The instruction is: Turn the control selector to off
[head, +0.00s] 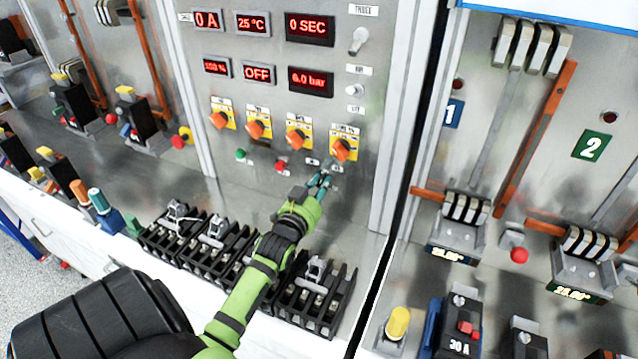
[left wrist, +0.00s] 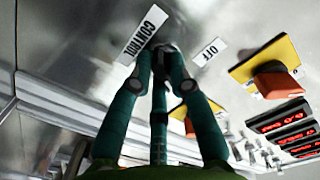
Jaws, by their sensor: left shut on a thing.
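My left gripper (head: 322,181) is at the lower part of the metal control panel (head: 285,185), below the rightmost orange knob (head: 342,150). In the left wrist view its green fingers (left wrist: 160,55) are closed together at the panel face, shut on the small control selector. The fingertips hide the selector, so I cannot tell which way it points. A white CONTROL label (left wrist: 141,35) lies just beside the fingertips, and a white OFF label (left wrist: 210,51) lies to their right. My right gripper is not in view.
Several orange knobs on yellow plates (head: 256,130) line the panel under red displays (head: 310,28). A green button (head: 241,154) and a red button (head: 281,166) sit left of the fingers. Black terminal blocks (head: 312,298) stand on the ledge beneath my arm.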

